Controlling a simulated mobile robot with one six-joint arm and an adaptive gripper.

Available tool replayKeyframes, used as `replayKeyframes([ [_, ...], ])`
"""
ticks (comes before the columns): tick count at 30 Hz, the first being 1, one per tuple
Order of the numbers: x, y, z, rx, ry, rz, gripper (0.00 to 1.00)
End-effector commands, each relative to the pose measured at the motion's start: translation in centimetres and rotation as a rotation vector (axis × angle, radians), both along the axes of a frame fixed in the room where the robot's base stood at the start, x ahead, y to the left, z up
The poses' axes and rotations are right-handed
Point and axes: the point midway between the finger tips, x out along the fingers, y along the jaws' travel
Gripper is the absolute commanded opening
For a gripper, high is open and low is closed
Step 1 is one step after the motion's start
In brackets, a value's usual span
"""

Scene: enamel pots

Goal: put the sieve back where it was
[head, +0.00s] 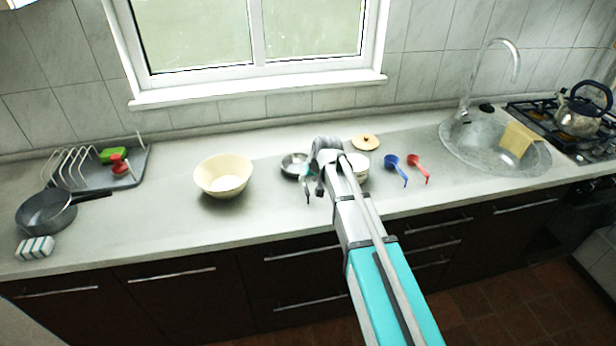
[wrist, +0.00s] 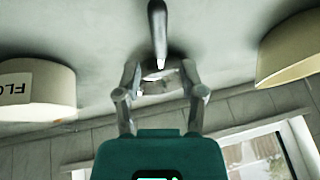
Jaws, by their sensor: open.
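The sieve (head: 294,165) shows in the head view as a small round metal bowl on the counter, just left of my gripper. In the wrist view a dark handle (wrist: 157,32) with a metal neck runs down between my fingers; it looks like the sieve's handle. My gripper (head: 316,186) is open. Its fingers (wrist: 160,80) stand on either side of the metal neck, with gaps visible. I cannot tell how high they are above the counter. Most of the sieve's bowl is hidden in the wrist view.
A white lettered pot (wrist: 35,90) stands on one side, partly behind my arm in the head view (head: 358,168). A cream bowl (head: 223,176) stands left. A round lid (head: 365,142), blue scoop (head: 397,170) and red scoop (head: 418,167) lie right. Counter between cream bowl and rack (head: 125,177) is clear.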

Motion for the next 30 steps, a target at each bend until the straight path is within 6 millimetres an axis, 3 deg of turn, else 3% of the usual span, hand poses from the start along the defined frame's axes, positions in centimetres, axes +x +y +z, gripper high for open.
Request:
replayKeyframes([
  [15,-1.7,-1.3,4.6,0.000,0.000,0.000,0.52],
  [30,-2.3,-1.8,6.0,0.000,0.000,0.000,0.52],
])
